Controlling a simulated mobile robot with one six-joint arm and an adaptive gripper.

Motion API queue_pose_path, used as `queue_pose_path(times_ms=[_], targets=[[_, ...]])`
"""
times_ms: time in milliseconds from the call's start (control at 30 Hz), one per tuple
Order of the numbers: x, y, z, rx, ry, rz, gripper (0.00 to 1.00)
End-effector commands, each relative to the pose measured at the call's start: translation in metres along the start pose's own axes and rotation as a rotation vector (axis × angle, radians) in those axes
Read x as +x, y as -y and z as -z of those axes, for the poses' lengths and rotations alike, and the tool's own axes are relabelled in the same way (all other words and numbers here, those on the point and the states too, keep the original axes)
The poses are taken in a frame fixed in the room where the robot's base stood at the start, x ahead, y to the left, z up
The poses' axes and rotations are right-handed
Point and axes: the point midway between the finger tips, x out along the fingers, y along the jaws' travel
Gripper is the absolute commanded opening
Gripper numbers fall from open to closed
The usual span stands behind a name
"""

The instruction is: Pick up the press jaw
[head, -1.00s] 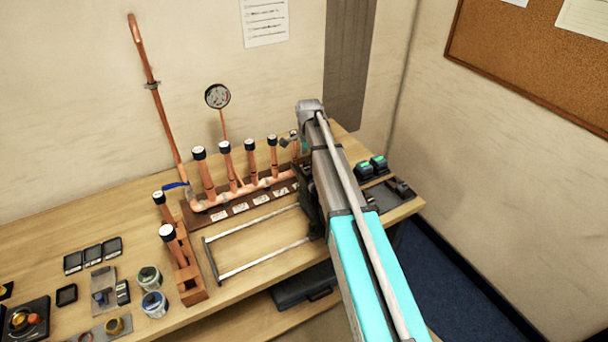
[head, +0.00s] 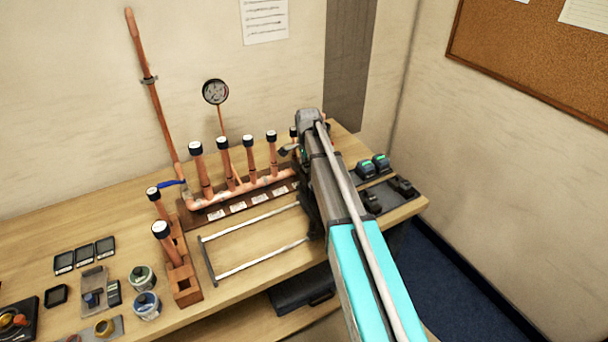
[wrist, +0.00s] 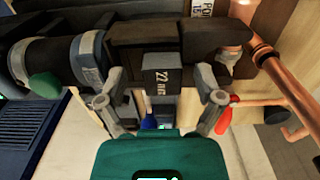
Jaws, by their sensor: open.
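In the wrist view, a dark block labelled "22 mm" (wrist: 162,80), which looks like the press jaw, lies in the middle of the picture. My gripper (wrist: 160,100) is open, with a grey finger on each side of the block's lower part. I cannot tell whether the fingers touch it. A teal block (wrist: 140,155) fills the bottom centre and hides what is below. In the head view, my arm covers the gripper and the spot under it.
A copper manifold (head: 245,190) with capped uprights stands at the back of the workbench (head: 110,220). A grey metal frame (head: 235,270) lies in front. Dark items with green displays (head: 372,163) and dark pieces (head: 402,186) on a mat lie right of my arm.

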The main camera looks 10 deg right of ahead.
Motion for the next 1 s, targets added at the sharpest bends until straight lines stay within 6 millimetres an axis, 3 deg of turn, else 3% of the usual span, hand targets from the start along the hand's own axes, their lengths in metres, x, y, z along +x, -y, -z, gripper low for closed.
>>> queue_pose_path(times_ms=[533,1000], targets=[[-0.0002,-0.0001,0.0003,0.000,0.000,0.000,0.84],[-0.0002,-0.0004,0.0006,0.001,0.000,0.000,0.00]])
